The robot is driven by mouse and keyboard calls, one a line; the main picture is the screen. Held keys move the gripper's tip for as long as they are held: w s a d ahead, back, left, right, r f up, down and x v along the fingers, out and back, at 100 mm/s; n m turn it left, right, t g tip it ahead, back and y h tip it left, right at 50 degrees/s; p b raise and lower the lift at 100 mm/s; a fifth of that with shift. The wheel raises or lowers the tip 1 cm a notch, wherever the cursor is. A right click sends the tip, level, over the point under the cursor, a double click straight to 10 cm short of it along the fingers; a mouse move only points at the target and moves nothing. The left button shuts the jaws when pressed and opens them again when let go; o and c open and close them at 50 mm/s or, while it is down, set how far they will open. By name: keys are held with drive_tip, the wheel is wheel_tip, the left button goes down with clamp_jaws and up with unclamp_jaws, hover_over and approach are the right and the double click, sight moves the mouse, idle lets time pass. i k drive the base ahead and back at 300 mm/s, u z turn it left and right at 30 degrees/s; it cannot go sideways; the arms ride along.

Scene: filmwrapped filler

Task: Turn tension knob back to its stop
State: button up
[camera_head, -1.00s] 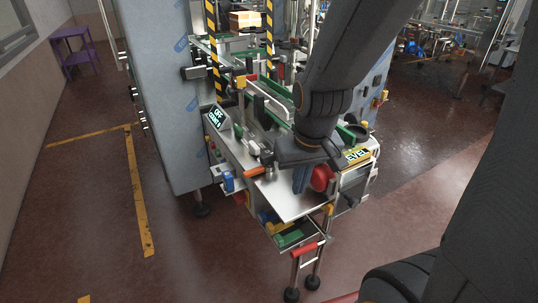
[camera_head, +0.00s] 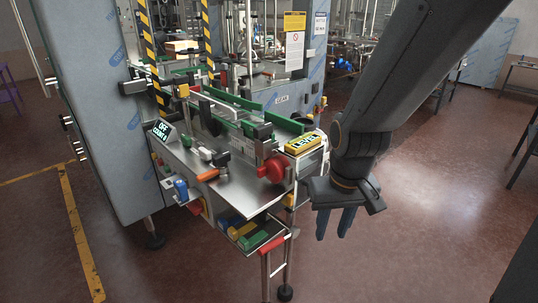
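A red round knob (camera_head: 272,168) is on the front right of the machine's steel deck (camera_head: 240,196), beside the yellow level box; I take it for the tension knob, but no label on it is readable. My gripper (camera_head: 335,224) hangs to the right of the machine, over the floor and clear of the knob. Its two blue fingers point down with a gap between them, and nothing shows in it. How far the knob is turned cannot be told.
An orange-ended handle (camera_head: 208,175) lies left of the knob. A yellow "LEVEL" box (camera_head: 303,144) sits behind it to the right. A display (camera_head: 162,131) reads "OFF". A lower tray (camera_head: 252,234) holds coloured parts. The floor (camera_head: 420,220) at right is open.

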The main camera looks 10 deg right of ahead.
sight(221, 160)
drive_tip(key=z, duration=0.65)
drive_tip(key=k, duration=0.9)
drive_tip(key=u, duration=0.05)
drive_tip(key=i, duration=0.7)
drive_tip(key=u, duration=1.3)
drive_tip(key=i, duration=1.05)
drive_tip(key=u, duration=0.15)
